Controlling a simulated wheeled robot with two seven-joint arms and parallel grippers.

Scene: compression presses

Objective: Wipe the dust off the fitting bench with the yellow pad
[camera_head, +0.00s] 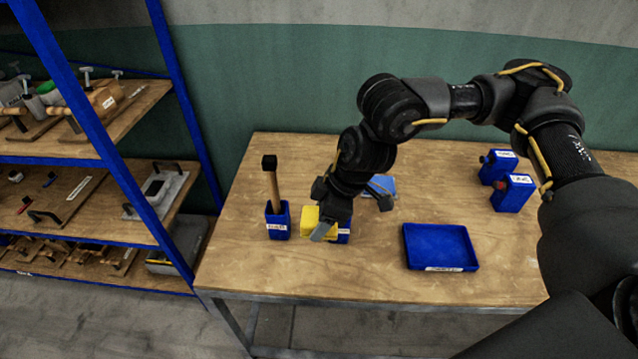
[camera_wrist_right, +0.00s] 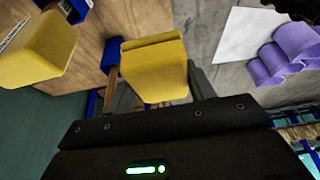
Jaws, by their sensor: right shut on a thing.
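My right gripper (camera_head: 322,222) is low over the left part of the wooden fitting bench (camera_head: 370,275). It is shut on a yellow pad (camera_wrist_right: 155,68), which shows between its fingers in the right wrist view. The yellow also shows at the gripper in the head view (camera_head: 310,217). A second yellow block (camera_wrist_right: 38,48) is at the upper left of the wrist view, apart from the held pad. A labelled blue holder (camera_head: 343,236) is partly hidden behind the gripper. I cannot make out distinct dust on the bench. My left gripper is not in view.
A blue cup (camera_head: 278,224) with a wooden-handled tool stands just left of the gripper. A blue tray (camera_head: 440,247) lies right of it. Two blue containers (camera_head: 511,194) stand further right. A blue item (camera_head: 381,186) lies behind my arm. Blue-framed shelves (camera_head: 180,110) stand left.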

